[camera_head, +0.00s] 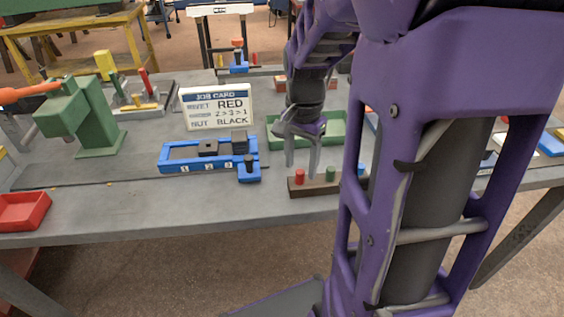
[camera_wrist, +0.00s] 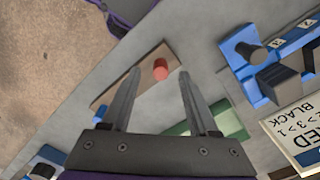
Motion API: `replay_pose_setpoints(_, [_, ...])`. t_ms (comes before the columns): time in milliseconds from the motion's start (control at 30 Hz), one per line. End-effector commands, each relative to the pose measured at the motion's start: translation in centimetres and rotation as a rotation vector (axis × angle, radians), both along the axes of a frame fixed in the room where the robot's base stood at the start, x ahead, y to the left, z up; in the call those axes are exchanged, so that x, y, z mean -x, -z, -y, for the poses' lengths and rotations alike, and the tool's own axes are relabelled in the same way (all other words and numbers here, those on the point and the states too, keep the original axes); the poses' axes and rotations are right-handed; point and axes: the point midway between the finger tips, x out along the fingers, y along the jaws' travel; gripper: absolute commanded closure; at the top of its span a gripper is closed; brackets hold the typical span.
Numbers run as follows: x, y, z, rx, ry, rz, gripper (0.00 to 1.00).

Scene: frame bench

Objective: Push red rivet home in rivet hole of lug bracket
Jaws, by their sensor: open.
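The red rivet (camera_head: 299,176) stands upright in a brown block (camera_head: 318,187), left of a green rivet (camera_head: 331,173). My gripper (camera_head: 302,162) is open just above it, with a finger on either side in the picture. In the wrist view the red rivet (camera_wrist: 160,69) shows between the open fingertips (camera_wrist: 159,74), and I see no contact. A blue frame (camera_head: 182,167) numbered 1, 2, 3 holds dark blocks. A blue piece with a black peg (camera_head: 248,171) sits at its front right; I cannot tell if this is the lug bracket. No rivet hole is clearly visible.
The job card (camera_head: 217,106) reads rivet RED, 2>3>1, nut BLACK. A green tray (camera_head: 333,131) lies behind the brown block. A green press (camera_head: 90,120) stands left and a red tray (camera_head: 22,211) at front left. Bench front centre is clear.

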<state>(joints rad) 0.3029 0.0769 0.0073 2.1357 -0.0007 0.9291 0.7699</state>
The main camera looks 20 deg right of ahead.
Motion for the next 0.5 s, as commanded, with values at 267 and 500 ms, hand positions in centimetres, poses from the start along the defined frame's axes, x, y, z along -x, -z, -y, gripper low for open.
replay_pose_setpoints(267, [0.0,3.1,0.0,0.000,0.000,0.000,0.40])
replay_pose_setpoints(500, [0.0,2.9,0.0,0.000,0.000,0.000,0.45])
